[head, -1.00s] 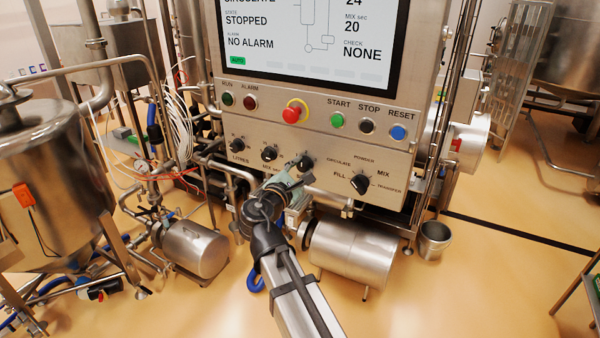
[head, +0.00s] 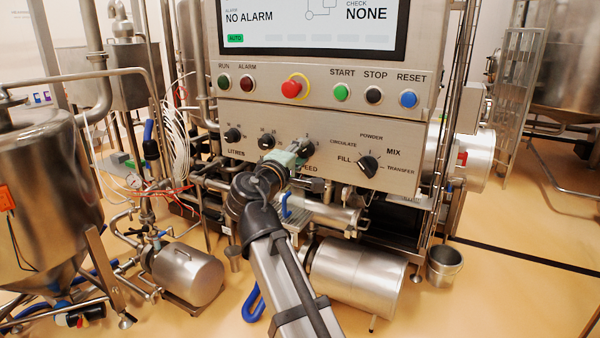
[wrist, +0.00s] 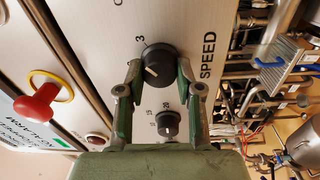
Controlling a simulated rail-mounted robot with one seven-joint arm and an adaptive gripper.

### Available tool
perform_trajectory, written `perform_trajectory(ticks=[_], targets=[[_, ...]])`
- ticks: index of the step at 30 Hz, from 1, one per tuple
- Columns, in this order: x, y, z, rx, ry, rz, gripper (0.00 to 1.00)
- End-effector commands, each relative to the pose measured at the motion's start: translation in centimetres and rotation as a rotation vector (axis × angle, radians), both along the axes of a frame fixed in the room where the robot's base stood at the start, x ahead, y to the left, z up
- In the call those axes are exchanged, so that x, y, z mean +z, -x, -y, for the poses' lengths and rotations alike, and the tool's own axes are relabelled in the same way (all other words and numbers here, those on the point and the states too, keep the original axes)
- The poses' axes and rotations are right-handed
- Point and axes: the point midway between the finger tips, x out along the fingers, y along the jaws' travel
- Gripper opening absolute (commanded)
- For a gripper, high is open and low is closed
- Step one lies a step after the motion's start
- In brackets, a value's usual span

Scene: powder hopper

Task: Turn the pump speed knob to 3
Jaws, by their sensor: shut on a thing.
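The pump speed knob (wrist: 158,64) is a round black knob with a white pointer line. It sits between the two fingertips of my gripper (wrist: 158,72) in the wrist view, and the gripper is shut on it. The numeral 3 is at the knob's upper left in that view; the white line points toward the lower left, away from the 3. The word SPEED is printed to the right. In the head view my green gripper (head: 297,153) reaches the knob (head: 308,147) from below left and hides part of the SPEED label.
The litres knob (head: 232,135) and a second numbered knob (head: 267,142) are left of the speed knob. The mode selector (head: 368,166) is to its right. The red emergency button (head: 292,89) and start button (head: 341,93) are above. A steel cylinder (head: 350,278) lies below the panel.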

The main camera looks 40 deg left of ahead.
Motion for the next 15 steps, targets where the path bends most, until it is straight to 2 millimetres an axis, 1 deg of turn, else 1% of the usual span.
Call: perform_trajectory(ticks=[1, 6, 15], targets=[[-0.47, -0.09, -0.1, -0.001, -0.033, -0.004, 0.0], [-0.28, -0.08, -0.1, 0.0, -0.121, -0.019, 0.0], [0.05, -0.05, -0.04, 0.0, -0.194, -0.032, 0.0]])
